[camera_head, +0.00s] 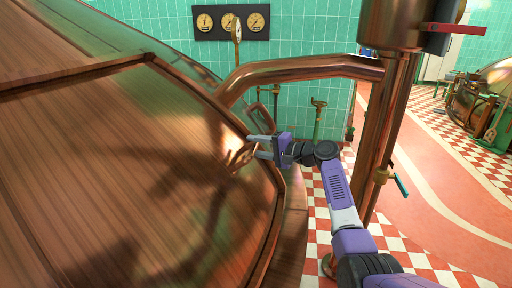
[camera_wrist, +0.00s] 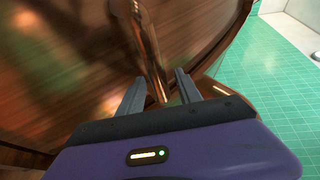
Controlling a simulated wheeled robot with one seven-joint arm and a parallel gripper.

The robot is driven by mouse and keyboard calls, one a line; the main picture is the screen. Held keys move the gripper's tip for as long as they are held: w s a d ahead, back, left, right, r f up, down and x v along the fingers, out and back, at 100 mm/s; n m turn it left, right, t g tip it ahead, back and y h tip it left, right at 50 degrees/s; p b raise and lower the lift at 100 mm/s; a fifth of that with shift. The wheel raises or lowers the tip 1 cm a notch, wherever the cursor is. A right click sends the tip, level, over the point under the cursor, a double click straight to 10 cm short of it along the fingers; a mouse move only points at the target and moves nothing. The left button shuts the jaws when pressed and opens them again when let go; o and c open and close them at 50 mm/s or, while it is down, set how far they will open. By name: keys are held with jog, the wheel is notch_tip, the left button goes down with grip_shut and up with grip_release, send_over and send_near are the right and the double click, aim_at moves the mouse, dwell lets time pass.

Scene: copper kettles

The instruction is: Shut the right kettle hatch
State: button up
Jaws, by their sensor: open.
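A large copper panel (camera_head: 130,170) with a raised rim fills the left of the head view; it appears to be the hatch or kettle top, and I cannot tell how far open it stands. A curved copper handle (camera_head: 240,156) shows near its right edge. My gripper (camera_head: 256,146) is open beside this handle. In the wrist view a copper bar (camera_wrist: 148,45), apparently the same handle, runs between the two spread fingers of my gripper (camera_wrist: 160,80). Contact with either finger cannot be made out.
A thick copper pipe (camera_head: 300,68) arches above my gripper to an upright copper column (camera_head: 392,120) right of my arm. Gauges (camera_head: 231,21) hang on the green tiled wall (camera_head: 295,110). The checkered and red floor (camera_head: 440,190) is open at the right. Another copper vessel (camera_head: 497,77) stands far right.

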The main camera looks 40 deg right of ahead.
jog(key=v, duration=0.7)
jog(key=shift+s+b, duration=0.35)
jog(key=shift+s, duration=0.05)
jog(key=shift+d+r, duration=0.1)
jog(key=shift+d, duration=0.05)
